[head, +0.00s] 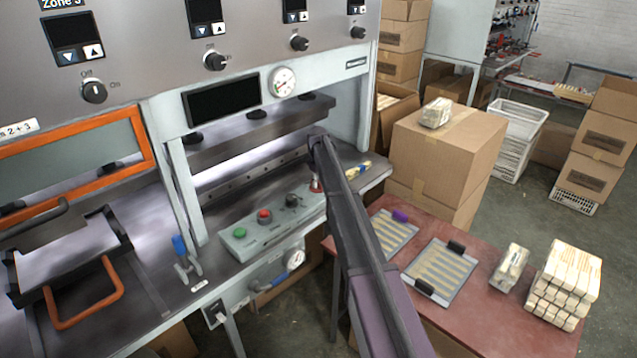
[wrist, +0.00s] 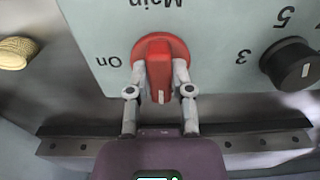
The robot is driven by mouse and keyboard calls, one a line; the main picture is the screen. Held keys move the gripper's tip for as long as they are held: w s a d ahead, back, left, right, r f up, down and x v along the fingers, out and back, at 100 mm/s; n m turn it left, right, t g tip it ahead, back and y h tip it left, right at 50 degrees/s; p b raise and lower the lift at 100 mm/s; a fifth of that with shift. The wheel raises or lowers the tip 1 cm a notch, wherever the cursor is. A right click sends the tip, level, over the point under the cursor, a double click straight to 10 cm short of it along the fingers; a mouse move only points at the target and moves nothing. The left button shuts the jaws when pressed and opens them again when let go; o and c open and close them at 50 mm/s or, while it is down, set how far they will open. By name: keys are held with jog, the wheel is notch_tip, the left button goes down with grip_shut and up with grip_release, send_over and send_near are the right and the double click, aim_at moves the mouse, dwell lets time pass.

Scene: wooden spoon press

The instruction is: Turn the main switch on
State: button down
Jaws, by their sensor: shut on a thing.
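The red main switch (wrist: 159,70) is a round knob with a raised bar, on a pale grey-green panel. In the wrist view the panel lettering is upside down, with "Main" above the knob and "On" (wrist: 107,62) to its left. The bar stands nearly upright in that picture, its white mark at the lower end, not toward "On". My gripper (wrist: 161,80) is shut on the bar, one finger at each side. In the head view the red switch (head: 316,185) shows at the panel's right end, beside my arm, which hides most of my gripper.
A black knob (wrist: 292,66) with numbers sits right of the switch in the wrist view. The control panel (head: 262,238) also carries a green button (head: 240,233) and a red button (head: 265,215).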

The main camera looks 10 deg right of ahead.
jog(key=shift+m, duration=0.3)
jog(key=m, duration=0.8)
jog(key=shift+a+m, duration=0.1)
jog(key=shift+m, duration=0.3)
jog(key=m, duration=0.4)
jog(key=shift+a, duration=0.1)
jog(key=m, duration=0.4)
jog(key=shift+a+m, duration=0.1)
jog(key=shift+m, duration=0.2)
jog(key=c, duration=0.5)
grip_release()
jog(key=shift+w, duration=0.1)
